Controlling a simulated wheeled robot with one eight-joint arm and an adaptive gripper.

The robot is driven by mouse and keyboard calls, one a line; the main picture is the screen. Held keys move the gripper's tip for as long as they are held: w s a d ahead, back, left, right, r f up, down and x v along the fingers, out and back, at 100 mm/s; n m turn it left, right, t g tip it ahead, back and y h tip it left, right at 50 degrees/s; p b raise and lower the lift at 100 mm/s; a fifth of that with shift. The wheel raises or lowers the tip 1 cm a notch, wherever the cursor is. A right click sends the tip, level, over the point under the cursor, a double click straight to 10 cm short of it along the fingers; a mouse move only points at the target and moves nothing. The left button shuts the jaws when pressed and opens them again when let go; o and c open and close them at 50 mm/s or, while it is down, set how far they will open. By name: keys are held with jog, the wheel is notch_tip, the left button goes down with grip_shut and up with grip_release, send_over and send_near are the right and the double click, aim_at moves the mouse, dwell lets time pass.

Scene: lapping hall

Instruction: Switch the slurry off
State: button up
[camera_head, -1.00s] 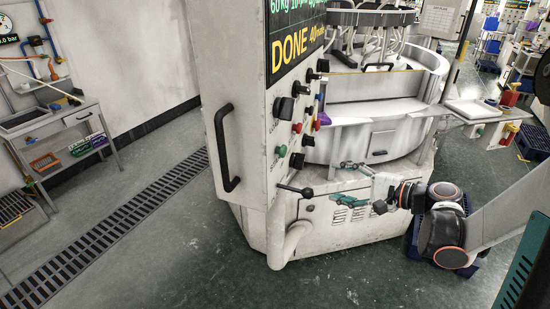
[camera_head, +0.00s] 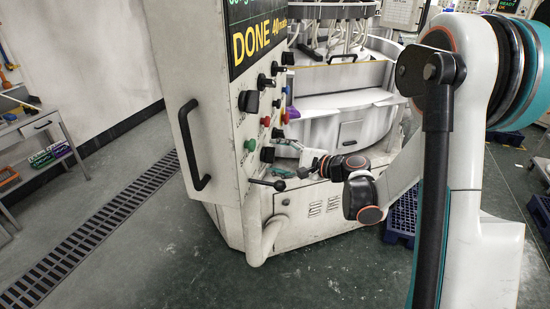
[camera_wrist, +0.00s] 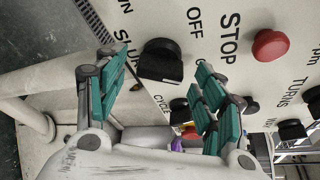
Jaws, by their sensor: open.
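The machine's control panel (camera_head: 230,165) stands left of my arm in the head view. A black rotary knob (camera_head: 267,154) sits low on it, below a green button. In the wrist view a black knob (camera_wrist: 160,60) shows beyond the gap between my fingers, with ON and OFF lettering around it and a partly covered label starting "SLU" beside it. My gripper (camera_head: 286,159) is open, its teal fingers close to the panel; it also shows in the wrist view (camera_wrist: 162,72). I cannot tell whether a finger touches the knob or which way it is set.
A red button (camera_wrist: 270,45) by STOP and several other knobs are close by. A black door handle (camera_head: 190,145) is on the panel's left side.

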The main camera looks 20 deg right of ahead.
jog(key=shift+w+a+f, duration=0.1)
jog(key=shift+w+a, duration=0.35)
jog(key=shift+w, duration=0.05)
jog(key=c, duration=1.1)
jog(key=shift+o, duration=0.2)
jog(key=shift+f+b, duration=0.1)
jog(key=shift+b, duration=0.35)
jog(key=shift+f+n+t+y+b, duration=0.1)
jog(key=shift+n+t+y+b, duration=0.4)
jog(key=shift+n+b, duration=1.3)
jog(key=shift+f+n+t+y+b, duration=0.15)
jog(key=shift+n+t+y+b, duration=0.3)
jog(key=shift+n+b, duration=1.25)
jog(key=shift+f+n+t+y+b, duration=0.1)
jog(key=shift+n+t+y+b, duration=0.4)
jog(key=shift+n+b, duration=1.3)
jog(key=shift+n, duration=0.4)
